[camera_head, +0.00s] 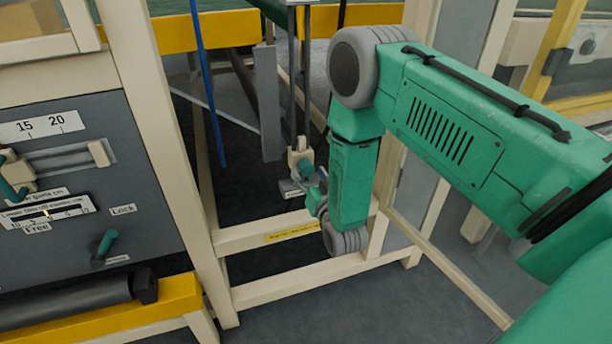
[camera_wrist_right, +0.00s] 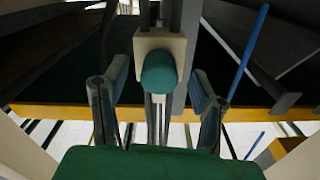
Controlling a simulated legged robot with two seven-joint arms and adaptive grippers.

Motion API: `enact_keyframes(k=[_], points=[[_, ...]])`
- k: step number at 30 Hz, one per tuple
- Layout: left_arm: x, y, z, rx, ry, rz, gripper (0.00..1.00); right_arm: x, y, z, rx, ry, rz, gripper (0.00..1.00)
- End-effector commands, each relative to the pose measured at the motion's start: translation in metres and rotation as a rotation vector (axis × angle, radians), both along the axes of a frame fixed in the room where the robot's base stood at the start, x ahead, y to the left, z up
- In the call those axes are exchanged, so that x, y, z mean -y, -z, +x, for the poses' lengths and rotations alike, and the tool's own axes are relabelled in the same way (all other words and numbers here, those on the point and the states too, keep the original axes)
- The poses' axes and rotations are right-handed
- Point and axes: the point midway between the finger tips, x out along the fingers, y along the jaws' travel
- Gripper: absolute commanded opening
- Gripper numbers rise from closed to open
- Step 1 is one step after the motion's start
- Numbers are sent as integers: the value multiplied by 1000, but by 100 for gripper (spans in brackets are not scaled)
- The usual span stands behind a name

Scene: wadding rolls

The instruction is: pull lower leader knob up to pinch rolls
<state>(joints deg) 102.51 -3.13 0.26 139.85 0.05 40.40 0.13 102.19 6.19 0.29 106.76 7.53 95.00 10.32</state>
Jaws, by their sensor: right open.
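The lower leader knob (camera_head: 306,167) is a rounded teal knob on a cream block (camera_head: 296,156), low on a vertical rail (camera_head: 292,80) inside the machine frame. In the right wrist view the knob (camera_wrist_right: 159,72) faces me in the middle, in front of its block (camera_wrist_right: 150,42). My right gripper (camera_head: 318,190) is beside the knob in the head view. In the wrist view its open fingers (camera_wrist_right: 157,92) stand on either side of the knob, with a gap on both sides. My left gripper is out of view. I cannot make out the pinch rolls.
A grey control panel (camera_head: 90,240) with levers and scales stands at the left. Cream frame posts (camera_head: 165,150) and a low crossbar (camera_head: 265,234) border the opening. A blue rod (camera_head: 205,80) and a grey plate (camera_head: 268,105) are left of the rail.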

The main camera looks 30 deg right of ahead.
Motion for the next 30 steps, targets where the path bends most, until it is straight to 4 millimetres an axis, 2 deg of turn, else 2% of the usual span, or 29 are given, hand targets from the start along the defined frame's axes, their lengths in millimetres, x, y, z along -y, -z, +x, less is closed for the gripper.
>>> enact_keyframes(k=[3, 6, 15, 16, 20, 21, 26, 30], points=[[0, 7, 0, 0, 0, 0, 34, 3, 1, 14, 2, 0, 1, 53], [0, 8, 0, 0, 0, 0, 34, 5, 0, 20, 1, 0, 1, 53], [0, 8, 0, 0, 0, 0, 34, 5, 0, 22, 0, 0, 0, 53], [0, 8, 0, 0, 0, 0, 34, 5, 0, 22, 0, 0, 0, 49], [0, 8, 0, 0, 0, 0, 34, 5, 0, 22, 0, 0, 1, 4], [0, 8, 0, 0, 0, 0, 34, 5, 0, 22, 0, 0, 1, 0], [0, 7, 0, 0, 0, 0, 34, 5, -2, 22, -1, 0, 1, 0], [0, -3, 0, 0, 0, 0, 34, 5, -13, 22, 0, 0, 1, 0]])
